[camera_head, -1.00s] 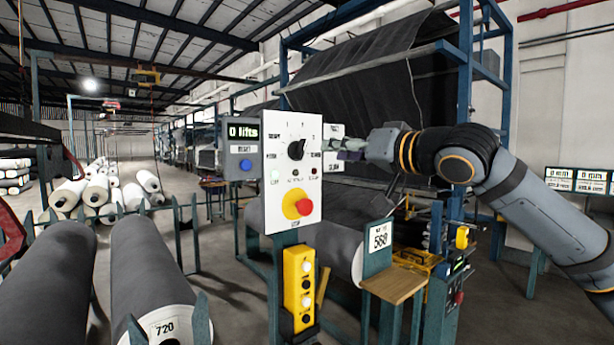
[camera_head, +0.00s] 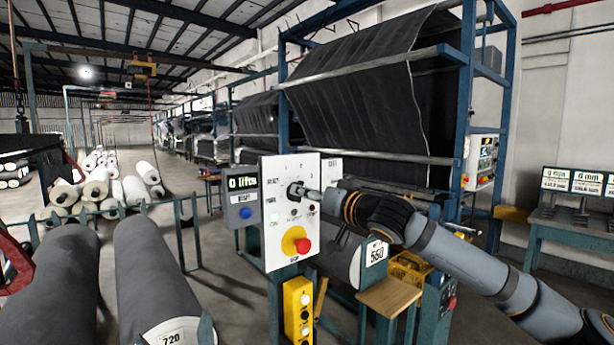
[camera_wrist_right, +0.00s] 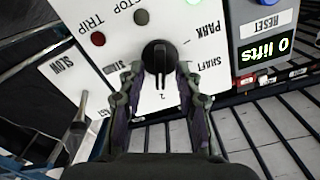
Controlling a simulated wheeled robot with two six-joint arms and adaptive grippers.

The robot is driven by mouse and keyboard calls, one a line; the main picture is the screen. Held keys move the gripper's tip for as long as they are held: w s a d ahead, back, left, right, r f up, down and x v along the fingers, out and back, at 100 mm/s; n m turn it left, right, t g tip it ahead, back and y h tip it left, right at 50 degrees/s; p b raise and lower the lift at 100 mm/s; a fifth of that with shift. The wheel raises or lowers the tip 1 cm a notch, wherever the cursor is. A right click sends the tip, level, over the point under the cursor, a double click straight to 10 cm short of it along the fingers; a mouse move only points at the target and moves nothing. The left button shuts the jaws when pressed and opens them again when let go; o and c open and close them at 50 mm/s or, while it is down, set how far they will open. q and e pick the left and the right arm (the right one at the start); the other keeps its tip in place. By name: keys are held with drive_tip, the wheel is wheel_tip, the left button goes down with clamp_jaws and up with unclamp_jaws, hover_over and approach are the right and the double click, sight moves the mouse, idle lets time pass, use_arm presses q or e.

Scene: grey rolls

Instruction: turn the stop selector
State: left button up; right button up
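The selector is a black round knob on a white control panel (camera_head: 283,255), seen in the head view. In the right wrist view the knob (camera_wrist_right: 158,57) is close, with a pale mark toward the printed 2. My right gripper (camera_head: 303,191) is at the knob in the head view. In the right wrist view its two fingers (camera_wrist_right: 158,76) are apart, one on each side of the knob, with small gaps visible; contact cannot be made out. My left gripper is not in view.
A red button on a yellow base (camera_head: 297,243) sits low on the panel. A grey box (camera_head: 241,196) reads "0 lifts". A yellow button box (camera_head: 298,310) hangs below. Dark rolls (camera_head: 160,270) lie at left, and a wooden stand (camera_head: 389,297) is at right.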

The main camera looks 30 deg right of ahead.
drive_tip(key=shift+w, duration=0.2)
clamp_jaws()
idle(0.5)
drive_tip(key=shift+a+f+n+p, duration=0.1)
drive_tip(key=shift+n+p, duration=0.1)
drive_tip(key=shift+n, duration=3.9)
drive_tip(key=shift+a+n+p, duration=0.1)
drive_tip(key=shift+n+p, duration=0.05)
drive_tip(key=shift+n, duration=3.95)
